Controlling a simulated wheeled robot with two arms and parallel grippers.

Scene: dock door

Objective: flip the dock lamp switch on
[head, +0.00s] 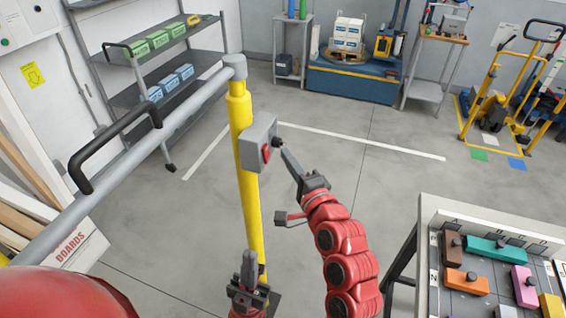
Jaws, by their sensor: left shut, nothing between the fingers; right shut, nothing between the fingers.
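A grey switch box (257,143) is mounted on a yellow post (248,205) in the middle of the head view. A red patch (266,153) shows on its face, and a small dark knob (277,142) sticks out at its right side. I cannot tell which way the switch is set. My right gripper (288,155) is shut and empty, its fingertips close beside the knob; I cannot tell whether they touch. My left gripper (248,262) is shut and empty, lower down in front of the post.
A grey rail (190,112) with a black handle (112,145) runs from the post's top to the lower left. A table (425,255) with coloured blocks stands at the lower right. Shelves (150,60) stand at the back left, a yellow pallet truck (490,105) at the back right. The middle floor is clear.

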